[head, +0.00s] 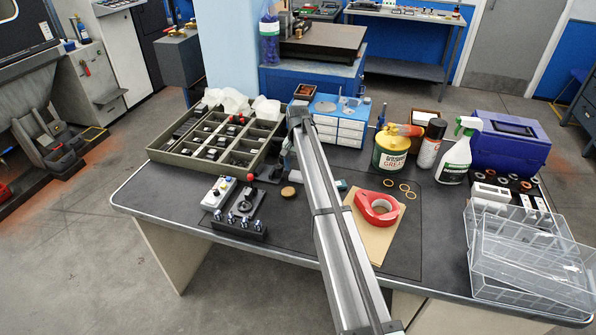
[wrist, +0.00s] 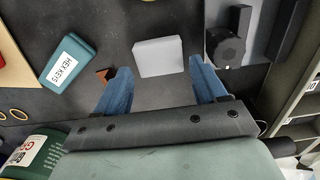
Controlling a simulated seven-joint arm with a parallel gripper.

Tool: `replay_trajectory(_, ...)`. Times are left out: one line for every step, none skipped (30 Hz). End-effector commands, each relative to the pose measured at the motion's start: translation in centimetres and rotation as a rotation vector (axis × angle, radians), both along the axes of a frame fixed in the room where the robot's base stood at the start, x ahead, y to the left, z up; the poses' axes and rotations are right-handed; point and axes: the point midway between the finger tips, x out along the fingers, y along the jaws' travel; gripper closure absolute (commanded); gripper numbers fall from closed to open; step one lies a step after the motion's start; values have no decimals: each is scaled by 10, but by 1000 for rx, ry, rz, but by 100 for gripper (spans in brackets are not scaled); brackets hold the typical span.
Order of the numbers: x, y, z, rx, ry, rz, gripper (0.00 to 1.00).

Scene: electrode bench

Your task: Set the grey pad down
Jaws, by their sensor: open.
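The grey pad (wrist: 158,57), a pale flat block, shows in the wrist view on the dark bench top. It lies just beyond and between the two blue fingertips of my gripper (wrist: 157,67). The fingers are spread wide, with a gap on each side of the pad, and hold nothing. The fingertips cannot be made out there.
A teal hex-key box (wrist: 64,62) lies left of the fingers, and a black device (wrist: 228,47) stands to the right.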

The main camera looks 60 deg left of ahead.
Motion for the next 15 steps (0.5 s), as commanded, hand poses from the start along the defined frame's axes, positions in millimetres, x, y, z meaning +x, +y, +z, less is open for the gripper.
replay_trajectory(0,1,11,2,-1,0,29)
replay_trajectory(0,1,17,2,-1,0,29)
replay_trajectory(0,0,25,2,-1,0,29)
replay_trajectory(0,0,30,2,-1,0,29)
replay_trajectory(0,1,36,2,-1,0,29)
replay_trajectory(0,1,44,2,-1,0,29)
replay_trajectory(0,1,49,2,-1,0,29)
replay_trajectory(0,0,54,1,0,0,29)
replay_trajectory(0,1,61,1,0,0,29)
replay_trajectory(0,1,65,1,0,0,29)
replay_trajectory(0,1,70,2,-1,0,29)
replay_trajectory(0,0,76,2,-1,0,29)
replay_trajectory(0,0,79,1,0,0,29)
replay_trajectory(0,0,82,1,-1,0,29)
replay_trajectory(0,0,86,0,0,0,29)
